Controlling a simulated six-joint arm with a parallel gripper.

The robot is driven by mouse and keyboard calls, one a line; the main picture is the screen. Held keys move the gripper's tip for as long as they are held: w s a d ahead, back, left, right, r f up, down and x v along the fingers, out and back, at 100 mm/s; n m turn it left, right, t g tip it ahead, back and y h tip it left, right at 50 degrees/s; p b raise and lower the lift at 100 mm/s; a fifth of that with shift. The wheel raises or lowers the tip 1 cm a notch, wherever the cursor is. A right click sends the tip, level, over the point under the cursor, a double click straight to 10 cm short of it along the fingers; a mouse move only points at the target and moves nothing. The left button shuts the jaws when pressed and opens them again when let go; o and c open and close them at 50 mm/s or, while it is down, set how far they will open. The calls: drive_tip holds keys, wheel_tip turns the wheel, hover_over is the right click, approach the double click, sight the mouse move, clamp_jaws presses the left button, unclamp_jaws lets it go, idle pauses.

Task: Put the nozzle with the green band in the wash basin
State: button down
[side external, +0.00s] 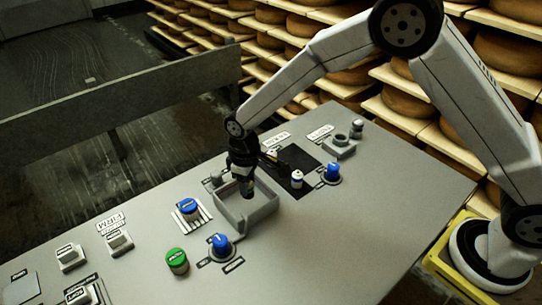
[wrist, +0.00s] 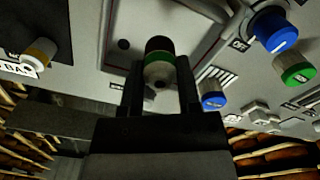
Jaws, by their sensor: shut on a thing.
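The nozzle with the green band (wrist: 159,66) is held between the two fingers of my gripper (wrist: 160,85) in the wrist view. It has a dark end, a green band and a pale end with a hole facing the camera. In the side view my gripper (side external: 246,188) points down at the wash basin (side external: 262,214), a grey square open box on the panel. The fingertips appear over or inside the basin's opening; their exact height is unclear. The nozzle is mostly hidden by the dark fingers in the side view.
A pale nozzle (side external: 297,179) stands by the black mat (side external: 288,158); the wrist view shows a yellow-banded one (wrist: 40,53). Blue knobs (side external: 333,172) (side external: 221,244) and a green knob (side external: 177,261) stand around the basin. Another small nozzle (side external: 356,129) is near the grey block (side external: 340,146).

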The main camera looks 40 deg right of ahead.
drive_tip(key=shift+w+f, duration=0.2)
drive_tip(key=shift+f, duration=0.05)
drive_tip(key=shift+w+a+f, duration=0.1)
drive_tip(key=shift+w+f, duration=0.15)
drive_tip(key=shift+f, duration=1.6)
drive_tip(key=shift+f, duration=0.1)
drive_tip(key=shift+c, duration=1.6)
unclamp_jaws()
wheel_tip(320, 180, up, 12)
drive_tip(key=shift+r, duration=0.15)
